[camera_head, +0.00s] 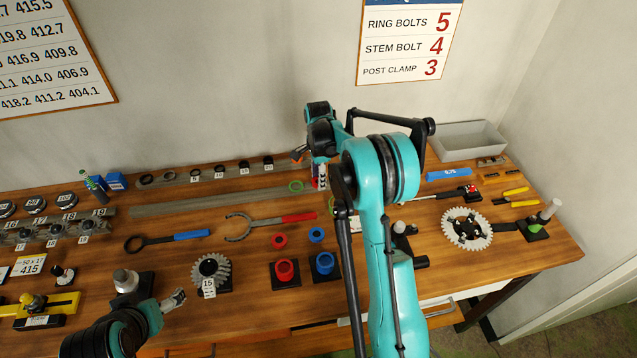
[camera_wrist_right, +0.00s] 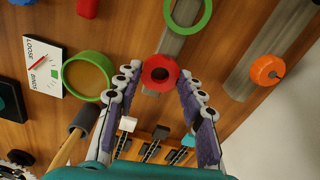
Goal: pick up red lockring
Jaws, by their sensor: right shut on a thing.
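A green ring (camera_wrist_right: 188,14), a green cup (camera_wrist_right: 66,76), a printed card (camera_wrist_right: 41,64) and an orange disc (camera_wrist_right: 266,70) are near my right gripper. Red cup (camera_head: 285,271) and blue cup (camera_head: 324,264) stand at front middle. A grey bin (camera_head: 468,141) is at back right.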

